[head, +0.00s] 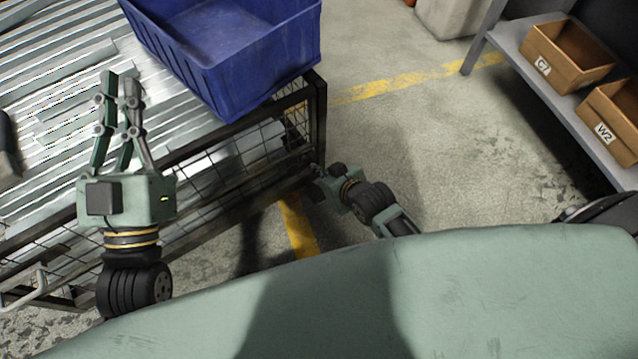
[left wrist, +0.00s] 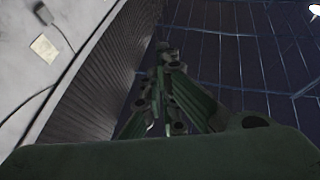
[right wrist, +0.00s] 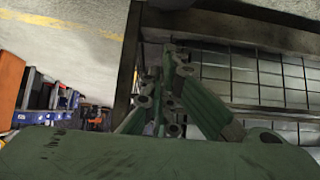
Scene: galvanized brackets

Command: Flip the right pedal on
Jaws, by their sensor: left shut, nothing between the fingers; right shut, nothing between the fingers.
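I cannot make out the right pedal for certain in any view. A wire-mesh cart (head: 318,115) with a dark frame stands at the left of the head view. My right gripper (head: 318,188) is low beside the cart's near right corner, shut and empty, its fingers partly hidden. In the right wrist view its fingers (right wrist: 168,55) point at the dark lower frame rail (right wrist: 235,25), with a dark part (right wrist: 172,3) at the top edge that I cannot identify. My left gripper (head: 120,78) is shut and empty above the cart's load; its fingers (left wrist: 165,50) also show in the left wrist view.
Galvanized metal strips (head: 60,65) cover the cart, with a blue crate (head: 240,82) at its right end. A grey shelf (head: 540,75) with cardboard bins (head: 565,62) stands at the right. Concrete floor (head: 440,140) with yellow lines lies open between them.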

